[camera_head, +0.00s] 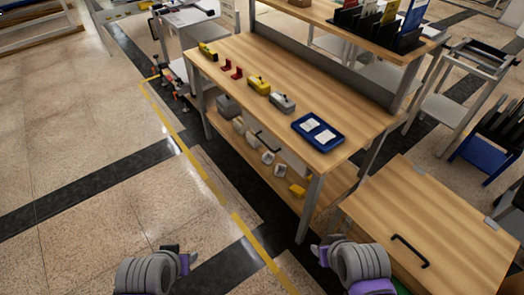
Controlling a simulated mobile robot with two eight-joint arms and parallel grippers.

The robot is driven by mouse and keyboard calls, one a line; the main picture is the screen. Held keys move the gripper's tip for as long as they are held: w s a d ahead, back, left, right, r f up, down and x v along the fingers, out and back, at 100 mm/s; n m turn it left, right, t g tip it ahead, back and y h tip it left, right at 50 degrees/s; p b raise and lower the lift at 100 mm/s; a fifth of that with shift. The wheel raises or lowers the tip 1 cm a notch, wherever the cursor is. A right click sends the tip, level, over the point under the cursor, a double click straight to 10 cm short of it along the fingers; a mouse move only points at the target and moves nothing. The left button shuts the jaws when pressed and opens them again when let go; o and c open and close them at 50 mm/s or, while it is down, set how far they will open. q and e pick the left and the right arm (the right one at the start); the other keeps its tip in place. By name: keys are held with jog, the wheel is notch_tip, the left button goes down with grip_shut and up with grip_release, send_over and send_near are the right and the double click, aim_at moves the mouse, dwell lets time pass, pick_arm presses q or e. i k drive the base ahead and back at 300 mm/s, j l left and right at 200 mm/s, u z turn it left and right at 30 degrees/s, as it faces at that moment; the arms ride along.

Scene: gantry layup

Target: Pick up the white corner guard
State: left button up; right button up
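Two small white pieces lie in a blue tray (301,122) on the wooden workbench (228,50): a left white piece (310,124) and a right white piece (325,136). More whitish pieces (267,157) sit on the bench's lower shelf. I cannot tell which of these is the white corner guard. My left gripper (180,251) is low in the view, over the floor and well away from the bench. My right gripper (321,252) is near the bench's front right leg, below the tray in the picture. Neither visibly holds anything; their fingers are too small to read.
Yellow cases (259,85), a grey case (282,103) and red brackets (231,70) stand on the bench. A wooden cabinet (440,220) with a black handle is at the right. Open tiled floor (90,110) lies left of the yellow line.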

aim_at(267, 157)
jog(key=i+j, duration=0.4)
jog(key=i+j+z, duration=0.1)
jog(key=i+j, duration=0.6)
jog(key=j, duration=0.25)
jog(key=i+j+z, duration=0.1)
jog(key=i+j, duration=0.25)
jog(key=j, duration=0.1)
